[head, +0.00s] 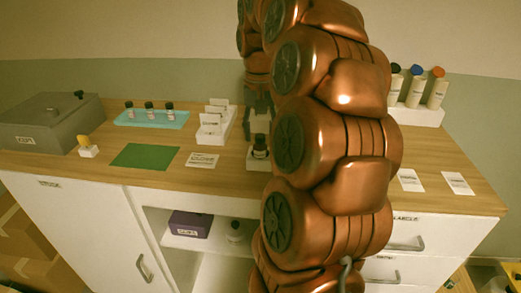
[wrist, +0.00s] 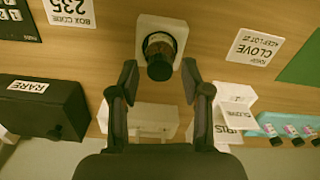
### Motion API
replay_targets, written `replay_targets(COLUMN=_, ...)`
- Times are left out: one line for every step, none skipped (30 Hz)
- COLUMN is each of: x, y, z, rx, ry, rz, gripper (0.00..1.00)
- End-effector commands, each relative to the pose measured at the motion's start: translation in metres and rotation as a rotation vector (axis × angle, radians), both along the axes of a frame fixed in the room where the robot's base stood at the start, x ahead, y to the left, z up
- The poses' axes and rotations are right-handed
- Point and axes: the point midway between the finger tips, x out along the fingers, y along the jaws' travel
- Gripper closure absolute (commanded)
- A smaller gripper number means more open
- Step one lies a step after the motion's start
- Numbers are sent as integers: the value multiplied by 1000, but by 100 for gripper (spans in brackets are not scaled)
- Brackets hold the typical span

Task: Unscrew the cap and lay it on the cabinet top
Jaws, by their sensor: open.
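A brown bottle (wrist: 160,38) with a dark cap (wrist: 160,68) stands in a white holder (wrist: 180,24) on the wooden cabinet top (head: 234,166). In the head view the dark cap (head: 260,141) shows just left of my arm, which hides part of the holder. My gripper (wrist: 160,74) is open, its two fingers apart on either side of the cap in the wrist view, with gaps on both sides. No contact with the cap shows. In the head view my gripper (head: 258,108) is dark and partly hidden by my arm, above the bottle.
A green mat (head: 145,156) and a CLOVE card (head: 202,160) lie left of the holder. A white card rack (head: 214,126) and a blue tray (head: 155,119) with bottles stand behind. A dark RARE box (wrist: 42,107) stands near my gripper in the wrist view.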

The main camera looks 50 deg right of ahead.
Motion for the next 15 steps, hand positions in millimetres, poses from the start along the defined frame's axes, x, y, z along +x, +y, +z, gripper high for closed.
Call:
replay_targets(x=0, y=-1, z=-7, rx=-3, ry=-1, rz=-58, gripper=53)
replay_targets(x=0, y=-1, z=-7, rx=-2, ry=-2, rz=-95, gripper=53)
replay_targets(x=0, y=-1, z=-7, rx=-1, ry=-2, rz=-144, gripper=53)
replay_targets(x=0, y=-1, z=-6, rx=-1, ry=-2, rz=-180, gripper=53)
replay_targets(x=0, y=-1, z=-6, rx=-1, ry=-1, rz=-216, gripper=53)
replay_targets(x=0, y=-1, z=-6, rx=-2, ry=-1, rz=-263, gripper=53)
replay_targets(x=0, y=-1, z=-6, rx=-2, ry=-1, rz=-298, gripper=53)
replay_targets(x=0, y=-1, z=-6, rx=-1, ry=-2, rz=-333, gripper=53)
replay_targets(x=0, y=-1, z=-6, rx=-1, ry=-1, rz=-380, gripper=53)
replay_targets(x=0, y=-1, z=-6, rx=-1, ry=-1, rz=-415, gripper=53)
replay_targets(x=0, y=-1, z=-6, rx=0, ry=0, rz=-449, gripper=53)
replay_targets(x=0, y=-1, z=-5, rx=0, ry=-1, rz=-495, gripper=53)
replay_targets(x=0, y=-1, z=-5, rx=0, ry=-1, rz=-530, gripper=53)
replay_targets(x=0, y=-1, z=-4, rx=-1, ry=0, rz=-564, gripper=53)
replay_targets(x=0, y=-1, z=-4, rx=-1, ry=0, rz=-608, gripper=53)
